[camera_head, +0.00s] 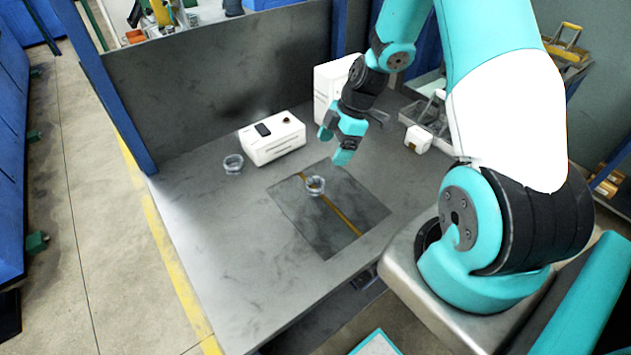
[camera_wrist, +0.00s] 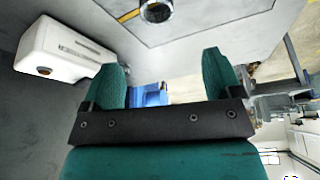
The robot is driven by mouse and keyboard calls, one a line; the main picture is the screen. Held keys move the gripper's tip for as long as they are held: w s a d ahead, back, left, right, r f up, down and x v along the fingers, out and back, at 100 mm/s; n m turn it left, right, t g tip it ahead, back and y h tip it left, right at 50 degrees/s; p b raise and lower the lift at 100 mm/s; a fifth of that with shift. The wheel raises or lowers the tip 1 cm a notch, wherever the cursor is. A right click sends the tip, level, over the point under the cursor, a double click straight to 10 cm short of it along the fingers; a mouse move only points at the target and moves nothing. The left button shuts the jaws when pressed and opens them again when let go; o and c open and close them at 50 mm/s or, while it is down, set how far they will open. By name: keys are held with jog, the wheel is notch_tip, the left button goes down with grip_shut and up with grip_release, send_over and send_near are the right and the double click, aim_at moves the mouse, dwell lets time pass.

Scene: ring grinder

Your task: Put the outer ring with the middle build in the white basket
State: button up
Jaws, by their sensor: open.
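A metal ring (camera_head: 315,185) lies on the dark mat (camera_head: 300,222) by its yellow stripe. It also shows at the top edge of the wrist view (camera_wrist: 157,10), partly cut off. A second metal ring (camera_head: 233,163) lies on the grey table left of the white box. My gripper (camera_head: 336,148) is above the table, behind and slightly right of the mat ring, apart from it. In the wrist view my gripper (camera_wrist: 170,75) has its two teal fingers wide apart with nothing between them. I cannot tell which ring has the middle build. No white basket is clearly seen.
A white box with a dark panel (camera_head: 272,138) stands behind the mat; it also shows in the wrist view (camera_wrist: 62,52). A taller white box (camera_head: 326,88) and a small white block (camera_head: 418,139) stand farther right. A dark panel (camera_head: 220,75) closes the back. The front left table is clear.

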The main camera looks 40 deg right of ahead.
jog(key=p, duration=0.2)
send_over(316, 188)
jog(key=s+d, duration=0.1)
jog(key=f, duration=0.6)
jog(key=shift+d+f, duration=0.1)
jog(key=shift+d, duration=0.1)
jog(key=shift+d+p+x, duration=0.2)
jog(key=shift+p+x, duration=1.15)
jog(key=shift+x, duration=1.4)
jog(key=shift+d, duration=0.1)
jog(key=c, duration=1.1)
jog(key=shift+c, duration=0.2)
jog(key=shift+w, duration=0.1)
